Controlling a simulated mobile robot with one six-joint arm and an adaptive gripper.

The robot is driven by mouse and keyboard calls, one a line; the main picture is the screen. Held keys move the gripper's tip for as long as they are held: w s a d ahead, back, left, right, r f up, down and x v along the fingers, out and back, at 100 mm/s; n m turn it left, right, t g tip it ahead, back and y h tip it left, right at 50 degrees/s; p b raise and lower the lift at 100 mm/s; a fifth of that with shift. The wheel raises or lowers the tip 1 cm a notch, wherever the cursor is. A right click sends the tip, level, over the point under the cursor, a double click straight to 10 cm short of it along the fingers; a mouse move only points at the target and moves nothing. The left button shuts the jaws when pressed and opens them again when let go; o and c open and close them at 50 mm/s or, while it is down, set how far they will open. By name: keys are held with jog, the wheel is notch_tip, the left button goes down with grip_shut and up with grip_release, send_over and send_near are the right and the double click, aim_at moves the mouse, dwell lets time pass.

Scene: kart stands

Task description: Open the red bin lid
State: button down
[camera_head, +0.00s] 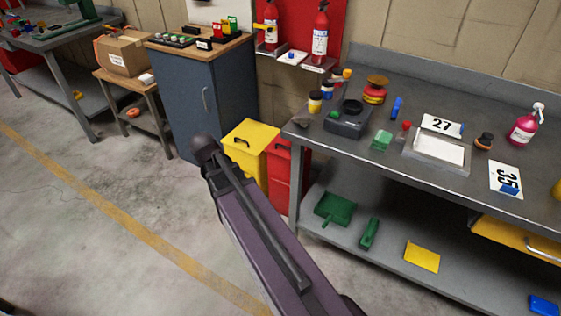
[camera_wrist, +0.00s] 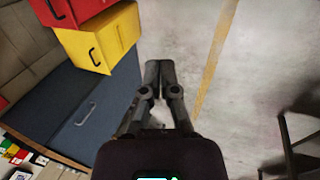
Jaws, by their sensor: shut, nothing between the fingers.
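The red bin (camera_head: 280,182) stands on the floor between the yellow bin and the grey workbench. Its lid looks closed, with a dark handle near the top edge; the bench hides part of its right side. In the wrist view the red bin (camera_wrist: 88,10) is cut off at the top left, with its dark handle showing. My gripper (camera_wrist: 160,66) is shut and empty, over the floor to the right of the bins and apart from them. In the head view my dark arm crosses in front of the bins, and my fingers cannot be made out.
The yellow bin (camera_head: 245,146) with a dark handle stands between the red bin and the blue cabinet (camera_head: 197,105). The workbench (camera_head: 460,190) on the right carries tools, number plates and bottles, with a lower shelf. Open floor (camera_head: 95,215) with a yellow line lies to the left.

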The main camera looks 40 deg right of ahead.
jog(key=w+d+f+n+t+h+b, duration=0.1)
jog(key=w+d+f+n+h+b, duration=0.1)
jog(key=w+d+f+n+b, duration=0.4)
jog(key=w+d+f+n+t+h+b, duration=0.1)
jog(key=w+d+f+n+h+b, duration=0.2)
jog(key=d+f+b, duration=0.65)
jog(key=n+t+h+b, duration=0.1)
jog(key=n+h+b, duration=0.5)
jog(key=b, duration=1.1)
send_near(282, 154)
notch_tip(282, 154, up, 3)
jog(key=s+n+y, duration=0.1)
jog(key=n+y, duration=0.1)
jog(key=shift+w+d+r+n+t, duration=0.1)
jog(key=shift+d+n+t, duration=0.1)
jog(key=shift+n+t, duration=0.15)
jog(key=shift+b, duration=0.3)
jog(key=shift+b+x, duration=1.65)
jog(key=shift+x, duration=3.3)
jog(key=shift+r, duration=0.1)
